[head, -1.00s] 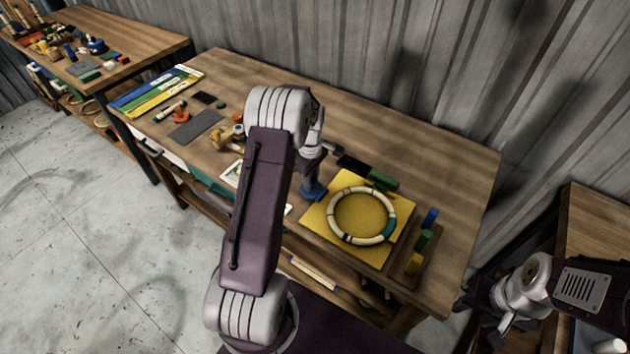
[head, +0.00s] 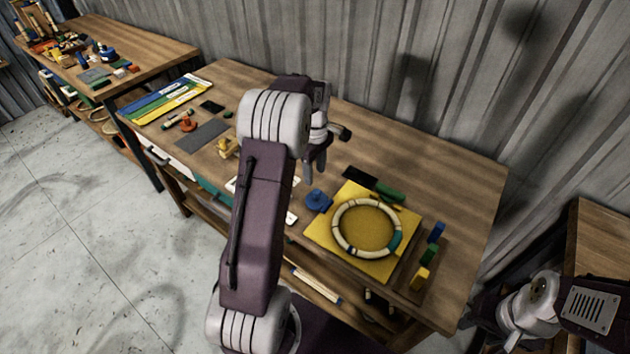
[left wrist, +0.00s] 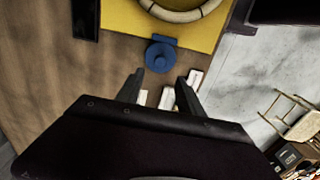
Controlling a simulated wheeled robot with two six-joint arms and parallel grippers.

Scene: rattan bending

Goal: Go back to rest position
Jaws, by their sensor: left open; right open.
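My left gripper (head: 314,168) is above the middle of the workbench, left of the yellow board. In the left wrist view its two fingers (left wrist: 159,90) are apart with nothing between them. A blue round piece (head: 318,200) lies at the board's left edge, clear of the fingers; it also shows in the left wrist view (left wrist: 162,55). The yellow board (head: 328,238) carries a pale ring with dark bands and a green section (head: 340,207). My right arm is at the lower right of the head view; its fingertips are hard to make out there (head: 478,312).
The wooden workbench (head: 455,185) stands against a corrugated wall. Green (head: 389,193), blue (head: 436,232) and yellow (head: 420,279) blocks lie around the board. Coloured strips (head: 168,98) and a grey mat (head: 203,135) lie at the left. The bench's back right is clear.

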